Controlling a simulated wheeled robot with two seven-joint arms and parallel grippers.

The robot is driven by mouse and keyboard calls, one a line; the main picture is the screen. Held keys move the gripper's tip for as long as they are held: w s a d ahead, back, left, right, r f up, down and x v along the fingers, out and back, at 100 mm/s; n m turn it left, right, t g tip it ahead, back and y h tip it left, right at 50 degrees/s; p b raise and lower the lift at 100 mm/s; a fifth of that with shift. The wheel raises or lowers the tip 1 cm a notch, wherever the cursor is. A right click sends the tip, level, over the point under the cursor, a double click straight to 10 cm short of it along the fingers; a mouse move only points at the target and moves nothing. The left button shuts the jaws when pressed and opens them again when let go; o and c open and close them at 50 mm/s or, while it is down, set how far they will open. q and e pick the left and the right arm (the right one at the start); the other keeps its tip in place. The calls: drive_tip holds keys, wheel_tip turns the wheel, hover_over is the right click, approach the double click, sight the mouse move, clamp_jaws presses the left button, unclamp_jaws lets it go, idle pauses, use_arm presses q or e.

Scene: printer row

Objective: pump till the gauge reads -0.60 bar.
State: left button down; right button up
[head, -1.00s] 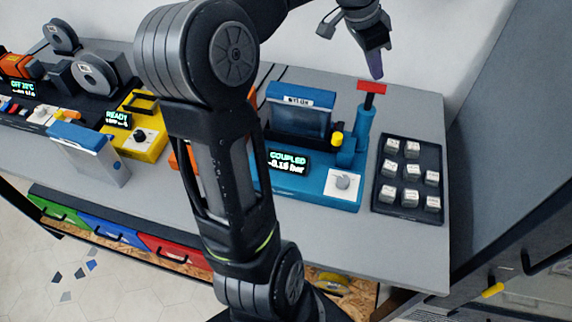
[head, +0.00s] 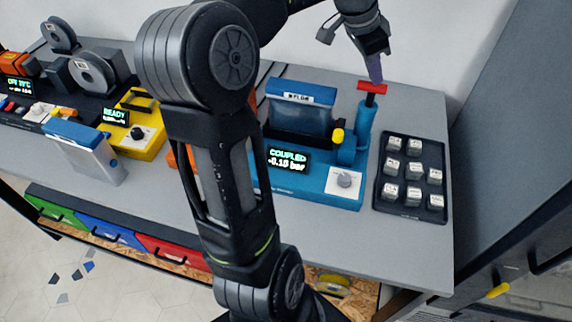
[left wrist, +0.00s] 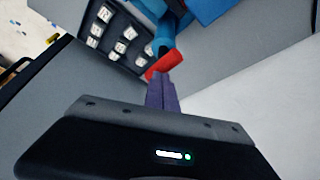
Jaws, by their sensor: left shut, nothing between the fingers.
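The blue vacuum station (head: 315,182) stands on the bench, its display (head: 288,160) reading COUPLED and about -0.15 bar. Its pump (head: 365,125) is a blue upright cylinder topped by a red T-handle (head: 372,88). My left gripper (head: 376,76) is shut and empty, pointing down with its fingertips at the red handle. In the left wrist view the purple fingers (left wrist: 162,92) are together, with their tips at the red handle (left wrist: 164,65); I cannot tell whether they touch it. My right gripper is not in view.
A black tray of several pale key-like blocks (head: 411,178) lies right of the pump. A grey cabinet (head: 510,170) borders the bench on the right.

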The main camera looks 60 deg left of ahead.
sight(371, 84)
use_arm(q)
drive_tip(key=shift+f+b, duration=1.1)
drive_tip(key=shift+f, duration=0.45)
drive_tip(key=shift+r, duration=0.15)
wheel_tip(371, 84, up, 9)
drive_tip(key=p, duration=0.7)
